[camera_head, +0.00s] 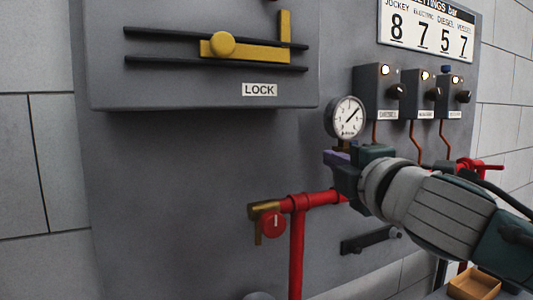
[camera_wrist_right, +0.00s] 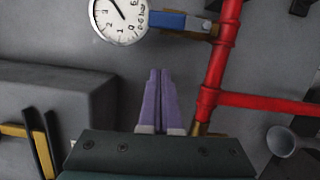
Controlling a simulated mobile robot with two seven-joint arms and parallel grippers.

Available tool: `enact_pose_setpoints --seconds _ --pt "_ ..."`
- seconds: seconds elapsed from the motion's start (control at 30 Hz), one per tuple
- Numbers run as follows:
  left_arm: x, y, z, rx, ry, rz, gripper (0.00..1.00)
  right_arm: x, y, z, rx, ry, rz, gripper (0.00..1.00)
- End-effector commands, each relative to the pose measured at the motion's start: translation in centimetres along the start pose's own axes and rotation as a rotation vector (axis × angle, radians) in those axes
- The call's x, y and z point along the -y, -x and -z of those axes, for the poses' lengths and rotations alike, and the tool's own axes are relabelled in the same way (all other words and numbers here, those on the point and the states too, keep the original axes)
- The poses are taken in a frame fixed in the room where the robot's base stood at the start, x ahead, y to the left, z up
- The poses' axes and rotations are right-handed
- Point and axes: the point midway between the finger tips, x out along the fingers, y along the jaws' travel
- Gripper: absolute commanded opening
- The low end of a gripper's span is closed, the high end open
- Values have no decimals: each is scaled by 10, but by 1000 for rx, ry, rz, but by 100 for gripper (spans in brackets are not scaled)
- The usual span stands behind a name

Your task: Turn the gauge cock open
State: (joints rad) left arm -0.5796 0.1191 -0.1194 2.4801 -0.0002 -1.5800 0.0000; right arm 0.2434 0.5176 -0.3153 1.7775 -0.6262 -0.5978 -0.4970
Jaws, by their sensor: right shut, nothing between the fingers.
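The pressure gauge (camera_head: 347,117), white-faced and round, is on the grey panel in the head view and at the top left of the right wrist view (camera_wrist_right: 119,20). In the wrist view, the gauge cock's blue lever (camera_wrist_right: 170,20) lies between the gauge and a brass fitting (camera_wrist_right: 214,29) on the red pipe. In the head view my gripper mostly hides the cock. My right gripper (camera_head: 333,157) is just below the gauge. Its purple fingers (camera_wrist_right: 159,75) are shut and empty, their tips apart from the lever in the wrist picture. My left gripper is not in view.
Red pipework (camera_head: 297,250) runs below, with a brass lever valve (camera_head: 262,215) and red disc at left. A box with sliding yellow bolt (camera_head: 245,48) projects at upper left. Three switch boxes (camera_head: 380,91) are at right. An open tan box (camera_head: 474,284) sits at lower right.

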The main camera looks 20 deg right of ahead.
Motion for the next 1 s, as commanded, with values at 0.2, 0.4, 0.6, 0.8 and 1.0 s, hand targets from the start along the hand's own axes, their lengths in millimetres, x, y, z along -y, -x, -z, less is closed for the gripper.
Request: enact_pose_setpoints --seconds 0.2,0.4,0.6,0.8,1.0 --pt "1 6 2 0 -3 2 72 0 -11 -28 1 3 1 0" --pt "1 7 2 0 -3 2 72 0 -13 -38 -1 1 1 0" --pt "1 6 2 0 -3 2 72 0 -13 -39 -1 0 1 0" --pt "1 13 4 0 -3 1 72 -3 -15 -45 1 -33 11 0" --pt "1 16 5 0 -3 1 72 -2 -16 -52 2 -87 22 0"
